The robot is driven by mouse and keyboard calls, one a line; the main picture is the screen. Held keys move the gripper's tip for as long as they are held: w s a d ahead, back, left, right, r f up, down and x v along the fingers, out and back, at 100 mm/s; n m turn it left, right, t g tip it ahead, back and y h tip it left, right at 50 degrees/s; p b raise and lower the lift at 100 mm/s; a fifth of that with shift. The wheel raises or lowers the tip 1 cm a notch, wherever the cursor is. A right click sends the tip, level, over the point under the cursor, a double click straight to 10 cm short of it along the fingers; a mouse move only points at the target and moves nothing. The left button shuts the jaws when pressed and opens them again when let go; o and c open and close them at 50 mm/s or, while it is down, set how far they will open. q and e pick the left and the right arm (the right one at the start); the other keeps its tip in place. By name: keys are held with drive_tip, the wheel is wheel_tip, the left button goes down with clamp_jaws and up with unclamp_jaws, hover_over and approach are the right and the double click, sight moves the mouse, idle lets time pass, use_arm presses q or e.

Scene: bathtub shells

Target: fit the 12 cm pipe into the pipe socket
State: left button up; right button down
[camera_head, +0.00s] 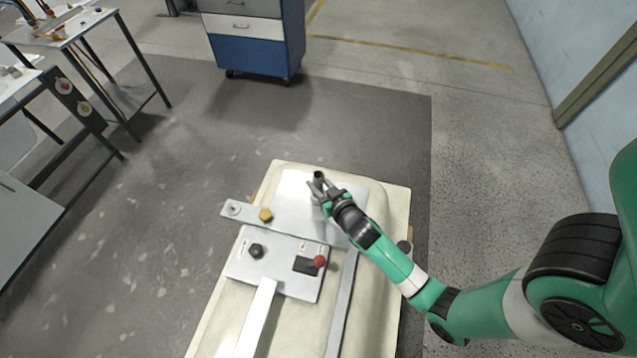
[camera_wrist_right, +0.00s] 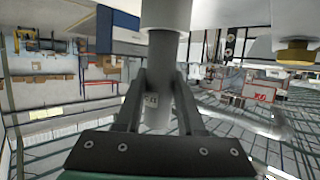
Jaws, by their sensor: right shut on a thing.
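The grey pipe (camera_head: 318,177) stands roughly upright above the white plate, its dark open end up. It also shows in the right wrist view (camera_wrist_right: 167,52), which is upside down. My right gripper (camera_head: 324,192) is shut on the pipe; its dark fingers (camera_wrist_right: 158,85) lie on both sides of it. A wider pale collar (camera_wrist_right: 166,14), which looks like the pipe socket, surrounds or meets the pipe's plate-side end. How deep the pipe sits in it cannot be told. My left gripper is out of view.
A yellow knob (camera_head: 265,215) is beside the gripper on a strip. A panel (camera_head: 276,278) carries a black knob (camera_head: 256,251) and a red button (camera_head: 320,261). Everything rests on a cream tub shell (camera_head: 205,335). A blue cabinet (camera_head: 262,55) stands beyond; the floor between is clear.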

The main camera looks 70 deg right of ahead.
drive_tip(key=shift+f+b, duration=0.8)
drive_tip(key=shift+f, duration=0.1)
drive_tip(key=shift+c, duration=2.2)
unclamp_jaws()
drive_tip(key=shift+r, duration=0.1)
drive_tip(key=p+v, duration=0.1)
drive_tip(key=v, duration=1)
drive_tip(key=shift+s+a, duration=0.15)
drive_tip(key=shift+s, duration=0.15)
